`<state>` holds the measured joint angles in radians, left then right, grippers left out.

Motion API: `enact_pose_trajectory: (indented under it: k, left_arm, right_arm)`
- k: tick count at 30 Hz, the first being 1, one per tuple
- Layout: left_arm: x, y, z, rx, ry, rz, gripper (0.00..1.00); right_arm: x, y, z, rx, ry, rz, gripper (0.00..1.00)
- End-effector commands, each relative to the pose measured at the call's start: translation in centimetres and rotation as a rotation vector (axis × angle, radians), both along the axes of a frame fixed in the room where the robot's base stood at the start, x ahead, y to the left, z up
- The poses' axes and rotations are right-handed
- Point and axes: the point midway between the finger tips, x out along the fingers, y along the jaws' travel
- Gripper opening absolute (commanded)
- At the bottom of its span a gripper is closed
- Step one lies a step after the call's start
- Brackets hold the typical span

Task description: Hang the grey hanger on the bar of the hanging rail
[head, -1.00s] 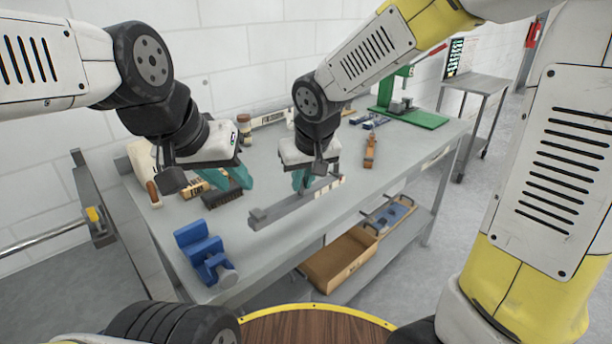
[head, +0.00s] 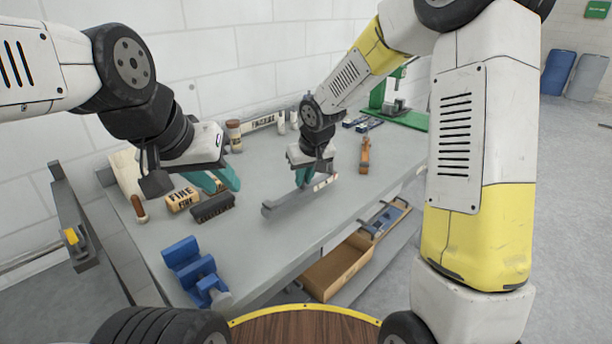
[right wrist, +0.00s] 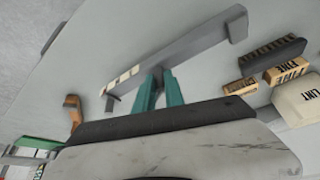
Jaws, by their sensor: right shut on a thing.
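The grey hanger (head: 285,201) is a long, straight grey bar with a short raised end and pale marks near its other end. My right gripper (head: 303,180) is shut on it near its middle and holds it over the workbench. The right wrist view shows the hanger (right wrist: 190,48) across the teal fingers (right wrist: 158,88). I cannot tell the exact gap below it. The hanging rail's metal bar (head: 28,260) runs out of the left edge, beside a grey upright frame, far from the hanger. My left gripper (head: 214,181) is open and empty above the bench's left side.
The grey workbench (head: 265,255) carries a blue vise (head: 195,270), brushes and labelled blocks (head: 182,199) at left, an orange-brown tool (head: 365,155) and a green press (head: 390,105) behind. An open wooden drawer (head: 335,268) is below.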

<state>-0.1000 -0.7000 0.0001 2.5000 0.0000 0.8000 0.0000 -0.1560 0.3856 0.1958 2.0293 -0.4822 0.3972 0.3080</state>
Motion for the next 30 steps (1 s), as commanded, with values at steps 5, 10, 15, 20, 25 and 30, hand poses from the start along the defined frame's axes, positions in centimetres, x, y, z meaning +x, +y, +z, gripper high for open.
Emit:
enact_pose_trajectory:
  k: [5,10,15,20,25,30]
  left_arm:
    - [0.0,0.0,0.0,0.000,0.000,0.000,0.31]
    - [0.0,0.0,0.0,0.000,0.000,0.000,0.31]
    - [0.0,0.0,0.0,0.000,0.000,0.000,0.31]
    - [0.0,0.0,0.0,0.000,0.000,0.000,0.31]
    - [0.0,0.0,0.0,0.000,0.000,0.000,0.31]
    - [0.0,0.0,0.0,0.000,0.000,0.000,0.31]
  right_arm:
    - [1.9,-0.4,-0.1,0.000,-0.001,0.001,0.00]
    - [2.9,-0.7,-0.6,-0.001,0.002,0.000,0.00]
    - [2.8,-0.7,-3.3,-0.002,0.002,0.002,0.00]
    - [2.8,-0.6,-3.7,0.000,-0.002,0.001,0.00]
    - [2.8,-0.6,-3.8,0.000,-0.001,0.001,0.00]
    - [2.8,-0.6,-4.0,0.000,0.000,0.001,0.35]
